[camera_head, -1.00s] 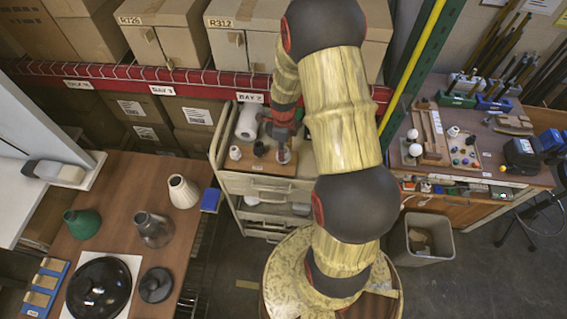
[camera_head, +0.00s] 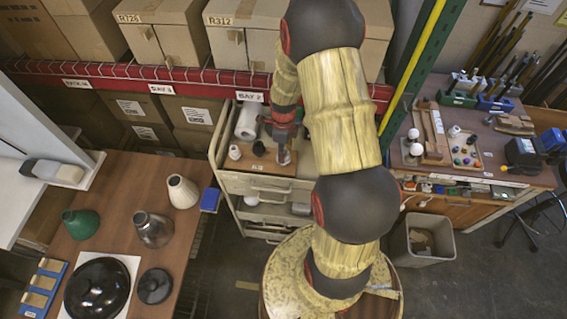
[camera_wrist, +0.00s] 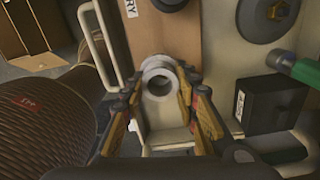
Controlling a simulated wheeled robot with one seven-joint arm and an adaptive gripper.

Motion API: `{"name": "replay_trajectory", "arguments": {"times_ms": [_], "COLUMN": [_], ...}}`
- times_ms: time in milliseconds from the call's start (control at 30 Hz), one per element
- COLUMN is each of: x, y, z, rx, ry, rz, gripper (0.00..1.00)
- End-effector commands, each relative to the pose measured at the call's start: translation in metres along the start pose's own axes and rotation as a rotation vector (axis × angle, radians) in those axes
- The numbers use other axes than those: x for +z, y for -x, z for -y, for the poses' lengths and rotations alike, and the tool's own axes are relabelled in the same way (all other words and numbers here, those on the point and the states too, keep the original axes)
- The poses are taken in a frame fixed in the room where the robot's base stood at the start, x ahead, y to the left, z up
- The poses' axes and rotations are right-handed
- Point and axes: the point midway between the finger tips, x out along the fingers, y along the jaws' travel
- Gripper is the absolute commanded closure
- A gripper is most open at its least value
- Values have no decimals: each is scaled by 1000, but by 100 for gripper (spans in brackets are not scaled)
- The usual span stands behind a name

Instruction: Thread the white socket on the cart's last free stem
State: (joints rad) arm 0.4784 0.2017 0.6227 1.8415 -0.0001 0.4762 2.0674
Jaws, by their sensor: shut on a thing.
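My gripper (camera_wrist: 160,108) is shut on the white socket (camera_wrist: 157,78), a ring-shaped piece seen from above with a dark hole. In the head view my gripper (camera_head: 283,150) is over the right part of the wooden board (camera_head: 240,168) on the cart. A white socket (camera_head: 235,152) and a black socket (camera_head: 259,148) stand on that board to its left. The held socket is not clear there. I cannot tell whether a stem is under or inside the held socket.
A white cart handle (camera_wrist: 99,45) is left of the fingers in the wrist view. A black box (camera_wrist: 268,103) and a green-ended object (camera_wrist: 304,70) lie to the right. A table with lampshades (camera_head: 183,191) is at left.

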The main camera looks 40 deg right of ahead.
Motion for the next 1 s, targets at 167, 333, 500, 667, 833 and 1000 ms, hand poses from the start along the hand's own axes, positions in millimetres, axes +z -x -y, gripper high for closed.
{"name": "replay_trajectory", "arguments": {"times_ms": [167,333,500,667,833,1000], "x": [0,0,0,0,0,0], "y": [-2,-2,-2,-3,-5,-7], "z": [0,0,0,0,0,0], "rx": [0,0,0,0,0,0], "ry": [0,0,0,0,0,0], "rz": [0,0,0,0,0,0], "gripper": [95,95,95,95,95,95]}}
